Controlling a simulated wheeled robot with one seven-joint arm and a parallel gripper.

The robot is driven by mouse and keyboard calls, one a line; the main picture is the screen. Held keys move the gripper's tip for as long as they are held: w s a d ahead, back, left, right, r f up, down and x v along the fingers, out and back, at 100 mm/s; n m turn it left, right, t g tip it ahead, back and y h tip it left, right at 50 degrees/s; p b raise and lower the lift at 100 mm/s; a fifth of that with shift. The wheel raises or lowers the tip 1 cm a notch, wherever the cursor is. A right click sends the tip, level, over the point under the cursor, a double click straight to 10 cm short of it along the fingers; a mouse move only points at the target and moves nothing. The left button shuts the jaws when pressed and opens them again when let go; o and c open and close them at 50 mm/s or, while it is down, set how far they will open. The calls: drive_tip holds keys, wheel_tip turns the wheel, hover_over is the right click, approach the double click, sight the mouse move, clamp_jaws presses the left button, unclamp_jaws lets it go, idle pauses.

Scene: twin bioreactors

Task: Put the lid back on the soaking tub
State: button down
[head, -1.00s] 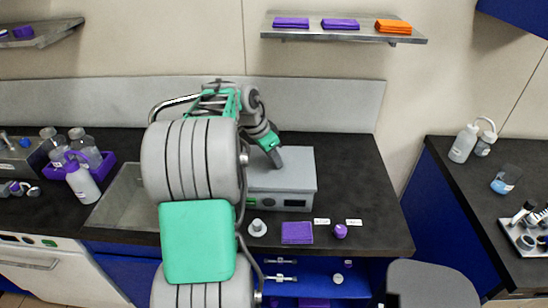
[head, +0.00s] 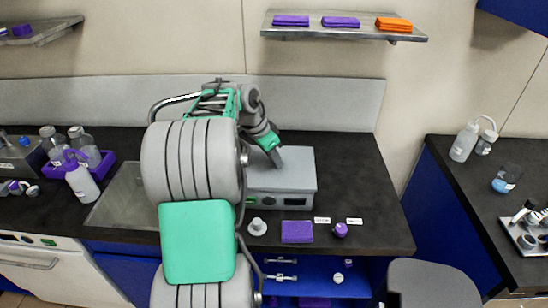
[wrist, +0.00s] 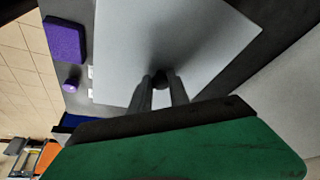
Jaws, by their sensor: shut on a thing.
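The soaking tub (head: 290,201) is a grey box with a small panel on its front, on the dark counter right of the sink. Its flat pale grey lid (head: 299,162) covers the top in the head view; I see no clear gap between them. In the wrist view the lid (wrist: 185,40) fills the middle, with a dark knob (wrist: 161,82) between the fingers. My gripper (wrist: 160,84) is shut on this knob. In the head view my gripper (head: 277,160) points down at the lid's top, and my arm hides the tub's left part.
In front of the tub stand a pale conical piece (head: 257,227), a purple block (head: 297,232) and a small purple item (head: 340,230). The sink (head: 120,200) is at the left, partly behind my arm. The counter (head: 360,185) right of the tub is clear. A grey chair (head: 430,285) stands in front.

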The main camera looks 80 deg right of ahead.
drive_tip(key=c, duration=0.7)
unclamp_jaws()
drive_tip(key=shift+r+p, duration=2.65)
drive_tip(key=shift+r, duration=0.9)
drive_tip(key=shift+c, duration=0.2)
clamp_jaws()
